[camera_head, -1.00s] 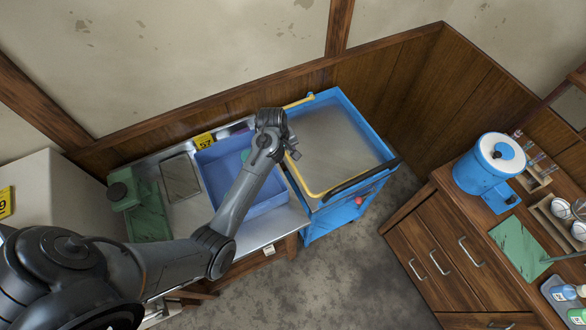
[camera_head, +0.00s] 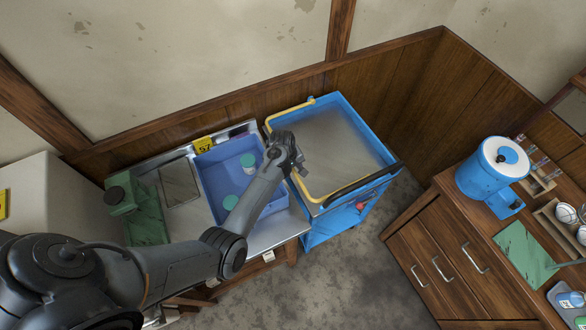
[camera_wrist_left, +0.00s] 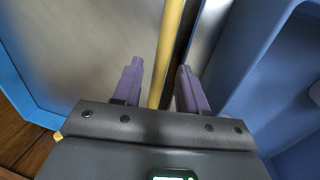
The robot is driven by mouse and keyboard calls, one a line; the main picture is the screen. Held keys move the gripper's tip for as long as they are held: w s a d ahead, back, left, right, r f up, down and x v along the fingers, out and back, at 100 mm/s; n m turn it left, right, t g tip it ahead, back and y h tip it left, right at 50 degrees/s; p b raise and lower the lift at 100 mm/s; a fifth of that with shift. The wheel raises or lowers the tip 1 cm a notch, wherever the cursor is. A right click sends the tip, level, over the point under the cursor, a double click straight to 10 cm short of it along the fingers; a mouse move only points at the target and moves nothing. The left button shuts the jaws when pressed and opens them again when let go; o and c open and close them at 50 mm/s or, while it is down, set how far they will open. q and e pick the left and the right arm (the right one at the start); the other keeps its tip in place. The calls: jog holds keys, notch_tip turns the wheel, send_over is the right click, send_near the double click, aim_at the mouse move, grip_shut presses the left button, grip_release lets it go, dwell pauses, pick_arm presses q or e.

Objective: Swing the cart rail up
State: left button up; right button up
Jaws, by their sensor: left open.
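The blue cart (camera_head: 345,140) has a grey top and stands right of the sink bench. Its yellow rail (camera_head: 290,110) runs from the cart's far corner out to the left and down the cart's left side. My left gripper (camera_head: 300,167) is at the rail's left run, hiding part of it. In the left wrist view, the rail (camera_wrist_left: 169,50) passes between the two purple fingers (camera_wrist_left: 160,80), with gaps on both sides. The fingers are open. My right gripper is in neither view.
A blue basin (camera_head: 212,172) with green-topped containers sits on the metal bench left of the cart. A black handle (camera_head: 362,182) crosses the cart's near right side. A wooden cabinet (camera_head: 440,258) stands at right, with bare floor before it.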

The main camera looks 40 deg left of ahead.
pick_arm(q)
grip_shut()
dwell(0.3)
